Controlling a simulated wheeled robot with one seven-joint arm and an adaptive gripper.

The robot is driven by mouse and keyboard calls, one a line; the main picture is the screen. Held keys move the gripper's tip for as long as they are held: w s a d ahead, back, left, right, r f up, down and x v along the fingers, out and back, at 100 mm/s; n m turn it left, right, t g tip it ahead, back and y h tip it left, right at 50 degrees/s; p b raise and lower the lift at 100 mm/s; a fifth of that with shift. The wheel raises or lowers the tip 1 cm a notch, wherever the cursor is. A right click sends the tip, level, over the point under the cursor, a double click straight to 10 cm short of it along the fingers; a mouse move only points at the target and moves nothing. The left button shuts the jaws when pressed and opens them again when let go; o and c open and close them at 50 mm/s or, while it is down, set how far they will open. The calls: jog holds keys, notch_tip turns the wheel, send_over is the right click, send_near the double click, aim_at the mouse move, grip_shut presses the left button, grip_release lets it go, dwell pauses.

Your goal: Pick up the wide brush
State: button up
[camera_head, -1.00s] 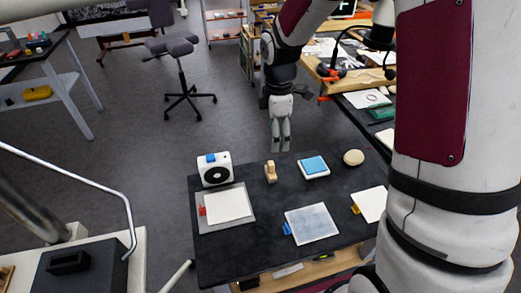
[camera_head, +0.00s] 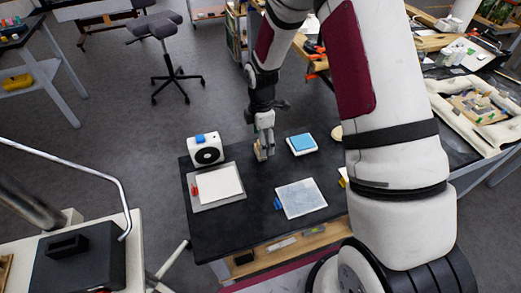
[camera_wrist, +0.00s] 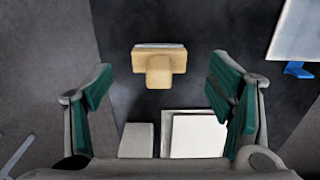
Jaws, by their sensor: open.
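The wide brush (camera_head: 258,152) is a small tan wooden piece on the dark table. In the wrist view the brush (camera_wrist: 159,63) shows as a wide block with a shorter stub and a pale strip along its far edge. My gripper (camera_head: 264,148) is low at the brush in the head view and partly covers it. In the wrist view my gripper (camera_wrist: 161,82) has its green-padded fingers wide apart, with the brush seen in the gap between them and nothing held. Whether a finger touches the brush cannot be told.
A white box with a black round face (camera_head: 207,150) stands left of the brush. A blue-topped white pad (camera_head: 301,143) lies to its right. A grey board (camera_head: 200,206) with a white sheet and a pale panel (camera_head: 301,198) lie nearer. Bare table (camera_head: 240,225) lies between them.

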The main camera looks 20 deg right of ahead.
jog(key=shift+a+f+p, duration=0.15)
jog(key=shift+f+p, duration=0.3)
jog(key=shift+f, duration=1.8)
jog(key=shift+c, duration=0.2)
jog(key=c, duration=1.3)
jog(key=shift+w, duration=0.1)
jog(key=shift+r, duration=0.85)
notch_tip(320, 180, up, 2)
jog(key=shift+r+b, duration=0.1)
jog(key=shift+b, duration=0.4)
jog(key=s, duration=1)
jog(key=s+r, duration=0.1)
jog(key=s, duration=0.5)
